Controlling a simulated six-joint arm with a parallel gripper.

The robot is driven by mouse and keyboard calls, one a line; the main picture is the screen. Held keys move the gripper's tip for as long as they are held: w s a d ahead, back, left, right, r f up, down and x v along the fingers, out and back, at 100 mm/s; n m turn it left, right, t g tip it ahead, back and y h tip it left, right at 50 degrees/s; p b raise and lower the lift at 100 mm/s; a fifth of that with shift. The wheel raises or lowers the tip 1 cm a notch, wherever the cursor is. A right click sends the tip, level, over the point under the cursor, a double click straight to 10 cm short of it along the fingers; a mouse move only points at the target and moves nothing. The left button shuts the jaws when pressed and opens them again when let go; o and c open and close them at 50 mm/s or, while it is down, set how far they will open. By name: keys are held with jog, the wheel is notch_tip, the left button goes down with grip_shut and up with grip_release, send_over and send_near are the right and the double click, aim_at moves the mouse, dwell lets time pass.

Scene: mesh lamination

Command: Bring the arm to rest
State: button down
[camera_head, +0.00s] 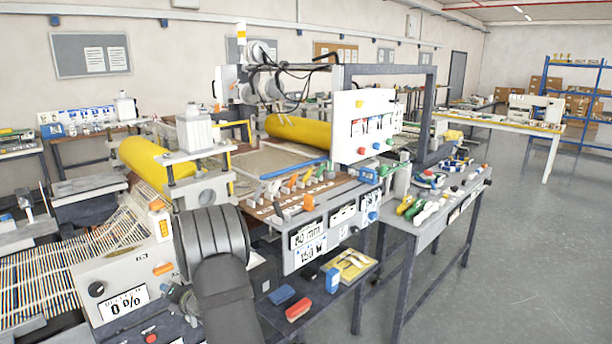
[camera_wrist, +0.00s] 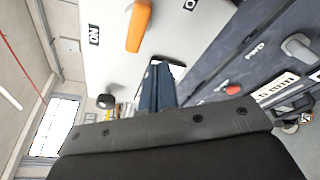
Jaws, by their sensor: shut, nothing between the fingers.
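My gripper (camera_wrist: 158,72) shows in the wrist view with its dark fingers together and nothing visible between them. Its fingertips point toward a white panel (camera_wrist: 112,62) that carries an orange handle (camera_wrist: 139,25). Whether the fingers touch the panel cannot be told. In the head view my dark grey arm rises at the lower middle, in front of the laminating machine. The fingertips cannot be made out clearly there.
A white control box (camera_head: 125,300) with a display and knob stands just left of my arm. Yellow rollers (camera_head: 145,163) lie behind. A low shelf holds a red block (camera_head: 297,310) and a blue block (camera_head: 282,294). Open grey floor (camera_head: 540,260) lies at the right.

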jog(key=s+d+r+m+y, duration=0.1)
jog(key=s+d+r+m, duration=0.1)
jog(key=s+d+m, duration=0.4)
jog(key=shift+m+t+y, duration=0.4)
jog(key=shift+m, duration=2.3)
dwell(1.0)
